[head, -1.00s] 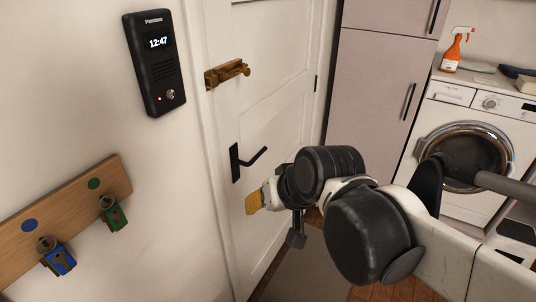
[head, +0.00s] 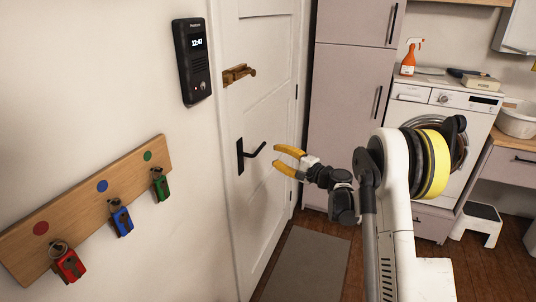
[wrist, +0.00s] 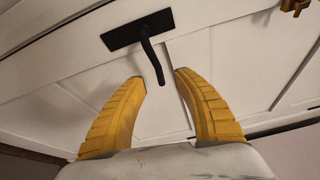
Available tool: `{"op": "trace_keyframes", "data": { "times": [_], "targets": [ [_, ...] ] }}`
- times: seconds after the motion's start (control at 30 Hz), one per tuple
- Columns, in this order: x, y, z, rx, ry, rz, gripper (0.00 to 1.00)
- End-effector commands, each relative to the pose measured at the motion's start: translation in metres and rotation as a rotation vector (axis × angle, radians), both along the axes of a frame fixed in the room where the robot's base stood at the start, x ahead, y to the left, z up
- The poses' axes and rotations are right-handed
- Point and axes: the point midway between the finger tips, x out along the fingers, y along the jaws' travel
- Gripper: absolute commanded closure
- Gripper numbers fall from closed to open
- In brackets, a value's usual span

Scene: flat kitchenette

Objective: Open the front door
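The white front door (head: 262,100) is shut in its frame. Its black lever handle (head: 248,152) has a dark backplate and a lever that points right and slightly up in the head view. In the wrist view the handle (wrist: 150,55) lies ahead, with the lever's end between the lines of the two open fingers (wrist: 160,80). Nothing is held.
A wooden key rack (head: 75,205) with red, blue and green key holders is on the left wall. A black intercom (head: 192,60) hangs above it. A grey mat (head: 308,265) lies before the door. A tall cabinet (head: 350,90) and washing machine (head: 440,110) stand right.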

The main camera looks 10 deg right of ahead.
Motion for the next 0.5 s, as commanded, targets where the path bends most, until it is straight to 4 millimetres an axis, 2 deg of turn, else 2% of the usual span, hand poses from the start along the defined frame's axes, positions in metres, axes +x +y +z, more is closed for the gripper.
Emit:
{"op": "trace_keyframes", "data": {
  "times": [0.17,0.27,0.5],
  "targets": [
    [0.009,-0.007,-0.012,0.05,-0.013,-0.01,0.63],
    [0.019,0.0,-0.012,0.052,-0.013,-0.008,0.63],
    [0.059,0.025,-0.013,0.049,-0.012,-0.009,0.63]
  ]
}}
